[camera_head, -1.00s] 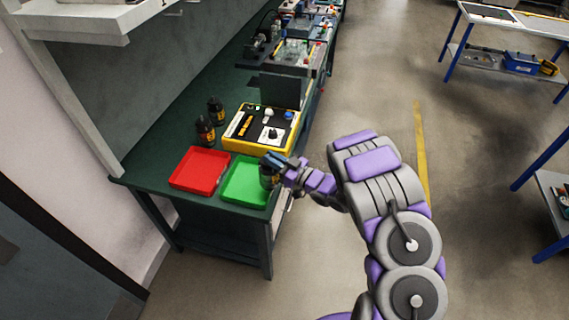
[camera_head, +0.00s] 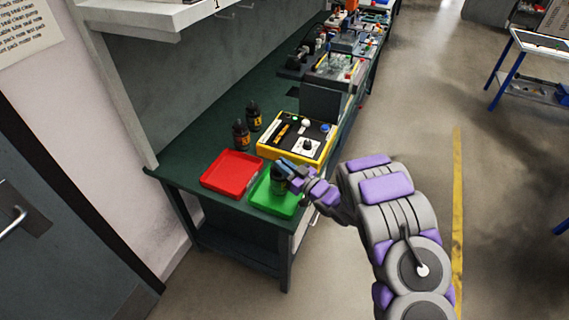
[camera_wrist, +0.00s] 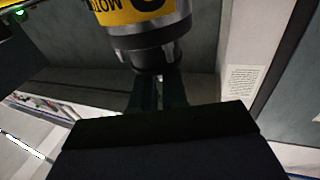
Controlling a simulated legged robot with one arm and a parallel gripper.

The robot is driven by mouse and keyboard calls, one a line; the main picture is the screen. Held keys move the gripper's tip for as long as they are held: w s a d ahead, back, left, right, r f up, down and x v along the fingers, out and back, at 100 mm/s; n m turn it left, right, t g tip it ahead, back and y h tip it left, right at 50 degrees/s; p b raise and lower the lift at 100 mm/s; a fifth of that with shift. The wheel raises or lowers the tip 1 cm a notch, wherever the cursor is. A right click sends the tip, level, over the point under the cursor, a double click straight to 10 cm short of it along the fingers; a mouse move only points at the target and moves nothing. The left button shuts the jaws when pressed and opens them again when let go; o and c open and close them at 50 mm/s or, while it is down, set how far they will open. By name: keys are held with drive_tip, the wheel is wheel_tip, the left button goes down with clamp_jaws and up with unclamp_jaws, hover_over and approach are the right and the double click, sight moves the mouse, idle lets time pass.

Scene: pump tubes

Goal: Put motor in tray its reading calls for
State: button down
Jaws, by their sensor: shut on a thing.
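My gripper (camera_head: 286,170) is shut on a dark motor (camera_head: 278,184) over the green tray (camera_head: 268,203). In the wrist view the held motor (camera_wrist: 145,30) shows a yellow label with part of the word "MOTOR" and a grey metal end between the fingers (camera_wrist: 158,90). I cannot tell whether the motor touches the tray floor. The red tray (camera_head: 231,175) lies left of the green one and is empty. A yellow-framed tester (camera_head: 296,138) with a black face and knobs sits behind the trays. Its reading is too small to make out.
Two more dark motors with yellow labels, a nearer one (camera_head: 241,135) and a farther one (camera_head: 254,116), stand upright behind the red tray. The dark green bench (camera_head: 190,150) holds other equipment farther back.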

drive_tip(key=shift+f, duration=0.7)
drive_tip(key=c, duration=1.1)
unclamp_jaws()
drive_tip(key=shift+c, duration=0.2)
